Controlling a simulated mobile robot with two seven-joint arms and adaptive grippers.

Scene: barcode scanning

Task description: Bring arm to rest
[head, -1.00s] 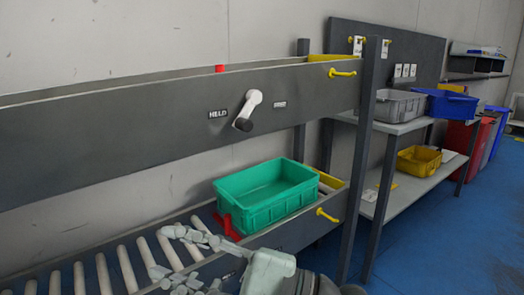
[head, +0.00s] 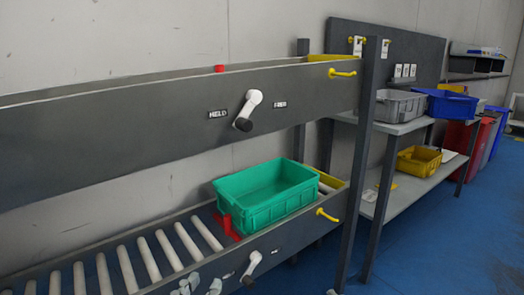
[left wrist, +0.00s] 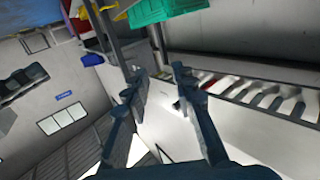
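My left gripper (head: 198,285) shows only as grey finger parts at the bottom edge of the head view, in front of the lower roller rack. In the left wrist view both fingers of my left gripper (left wrist: 156,88) stand apart with nothing between them. The green bin (head: 265,195) sits upright on the lower rack in the head view, beyond and to the right of the gripper. The green bin also shows at the top of the tilted left wrist view (left wrist: 165,8). My right gripper is not in view.
The lower rack's front rail (head: 285,238) carries a white lever (head: 251,267). Another white lever (head: 247,110) is on the upper panel. A shelf to the right holds a grey bin (head: 398,105), a blue bin (head: 452,105) and a yellow bin (head: 419,160). Blue floor lies open at right.

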